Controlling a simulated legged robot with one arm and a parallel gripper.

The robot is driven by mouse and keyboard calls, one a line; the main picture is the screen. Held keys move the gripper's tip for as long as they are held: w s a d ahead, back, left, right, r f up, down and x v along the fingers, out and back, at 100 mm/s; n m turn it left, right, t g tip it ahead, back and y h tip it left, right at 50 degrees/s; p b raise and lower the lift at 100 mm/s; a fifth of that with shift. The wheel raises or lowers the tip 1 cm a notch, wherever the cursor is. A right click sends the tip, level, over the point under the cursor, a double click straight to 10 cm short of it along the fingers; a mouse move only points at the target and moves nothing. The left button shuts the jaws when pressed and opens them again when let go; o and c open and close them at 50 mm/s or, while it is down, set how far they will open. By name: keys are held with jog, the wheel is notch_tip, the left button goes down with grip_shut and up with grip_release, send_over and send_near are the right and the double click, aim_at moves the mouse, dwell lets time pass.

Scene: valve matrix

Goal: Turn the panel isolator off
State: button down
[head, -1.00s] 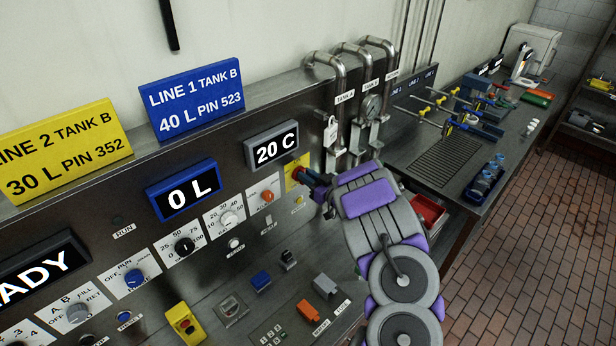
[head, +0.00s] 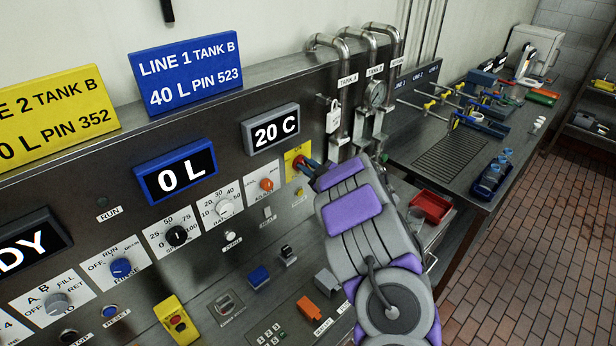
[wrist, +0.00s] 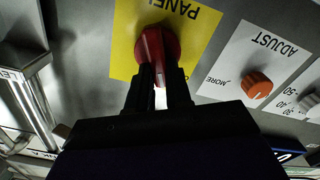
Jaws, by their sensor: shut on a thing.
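The panel isolator is a red rotary handle (wrist: 157,48) on a yellow plate (wrist: 192,22) lettered "PANEL", upside down in the wrist view. In the head view the yellow plate (head: 294,156) sits right of the 20 C display, and my gripper partly covers the red handle. My gripper (wrist: 158,80) is shut on the red handle, with one dark finger on each side of it. In the head view my gripper (head: 307,170) reaches the plate from the right. The handle's exact angle and most of the plate's lower lettering are hidden.
An orange ADJUST knob (wrist: 256,86) is beside the yellow plate; it also shows in the head view (head: 267,184). A padlock (head: 333,118) hangs near the steel pipes (head: 360,85), close to the right of the plate. A red tray (head: 430,207) lies behind my arm.

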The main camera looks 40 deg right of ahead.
jog(key=n+b, duration=0.4)
jog(key=f+n+b, duration=0.1)
jog(key=n+b, duration=0.3)
jog(key=b, duration=0.1)
jog(key=f+n+b, duration=0.1)
jog(key=n+b, duration=0.3)
jog(key=shift+s+a, duration=0.1)
jog(key=shift+a, duration=0.3)
jog(key=shift+n, duration=0.3)
jog(key=c, duration=1)
grip_release()
jog(key=shift+r, duration=0.1)
jog(key=shift+c, duration=0.2)
jog(key=s+d, duration=0.1)
jog(key=s, duration=1.6)
jog(key=shift+d+p, duration=0.2)
jog(key=shift+p, duration=0.25)
